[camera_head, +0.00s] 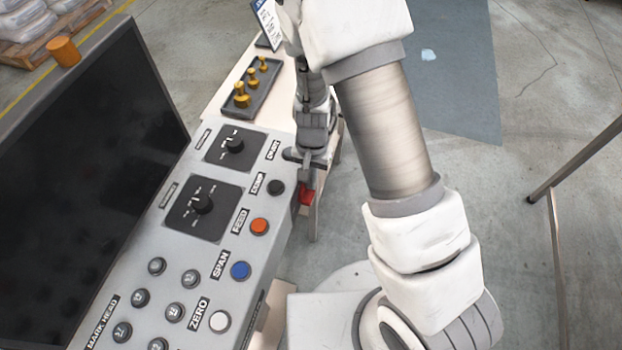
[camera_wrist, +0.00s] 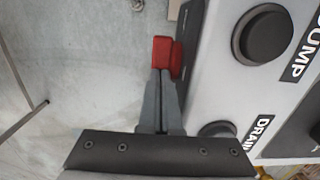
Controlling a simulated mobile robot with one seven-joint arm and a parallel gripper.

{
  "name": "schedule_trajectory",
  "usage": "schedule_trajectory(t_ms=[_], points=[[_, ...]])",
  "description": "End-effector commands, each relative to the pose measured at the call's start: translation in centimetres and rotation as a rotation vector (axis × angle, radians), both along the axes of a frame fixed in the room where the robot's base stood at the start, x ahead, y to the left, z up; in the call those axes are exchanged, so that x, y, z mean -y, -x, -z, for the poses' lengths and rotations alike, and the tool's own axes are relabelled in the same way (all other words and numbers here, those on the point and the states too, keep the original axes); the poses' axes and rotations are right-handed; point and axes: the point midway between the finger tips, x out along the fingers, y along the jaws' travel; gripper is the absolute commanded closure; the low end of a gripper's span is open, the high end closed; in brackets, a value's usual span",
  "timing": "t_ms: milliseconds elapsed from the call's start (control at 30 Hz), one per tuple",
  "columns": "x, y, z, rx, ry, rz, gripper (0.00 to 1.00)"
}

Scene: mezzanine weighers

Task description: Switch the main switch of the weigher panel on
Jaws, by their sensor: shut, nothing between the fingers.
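The weigher panel (camera_head: 215,265) is a grey sloping console of knobs and labelled buttons. A red switch (camera_head: 307,195), which looks like the main switch, sticks out from its right side edge, near the black DUMP button. It also shows in the wrist view as a red block (camera_wrist: 162,50) beside the panel's side wall. My gripper (camera_head: 304,183) is shut and empty, pointing down at the red switch. In the wrist view, its fingertips (camera_wrist: 161,75) are right at the block's near end; I cannot tell whether they touch. The switch's position marking is not visible.
A DUMP button (camera_wrist: 263,35) and a partly hidden DRAIN button (camera_wrist: 217,130) lie close right of the fingers. A dark screen (camera_head: 90,170) stands left of the panel. Brass weights (camera_head: 241,99) sit in a tray behind. A metal rail (camera_head: 580,165) is at right; floor between is clear.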

Motion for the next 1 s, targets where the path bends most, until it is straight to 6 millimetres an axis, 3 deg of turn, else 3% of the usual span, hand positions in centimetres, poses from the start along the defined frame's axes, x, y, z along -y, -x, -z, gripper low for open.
schedule_trajectory(t_ms=[1000], points=[[0.5,-1.4,1.4,-0.211,-0.078,0.0,1.0]])
